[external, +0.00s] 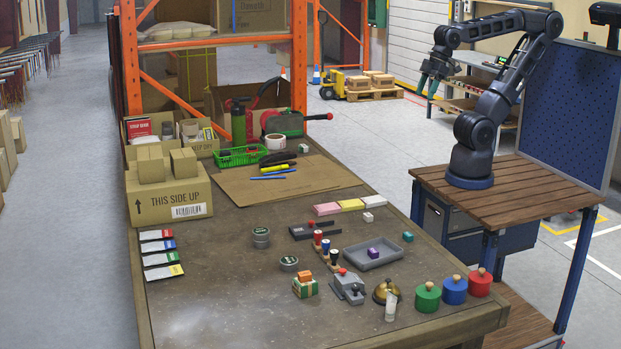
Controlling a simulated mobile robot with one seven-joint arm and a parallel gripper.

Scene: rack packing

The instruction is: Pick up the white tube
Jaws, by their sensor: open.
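A small white translucent tube (391,306) stands upright near the front right of the table. It is right in front of a brass bell (381,291) and hides part of it. A green pot with a wooden knob is a little to its right. My gripper (431,82) is high at the upper right, beyond the table's right edge and far from the tube. Its jaws point down, are open and hold nothing that I can see.
Green (427,298), blue (454,291) and red (480,284) knobbed pots stand right of the tube. A grey stapler-like device (348,287) and a grey tray (371,261) with a purple cube are close by. Cardboard boxes (170,194) fill the far left. The table's front left is clear.

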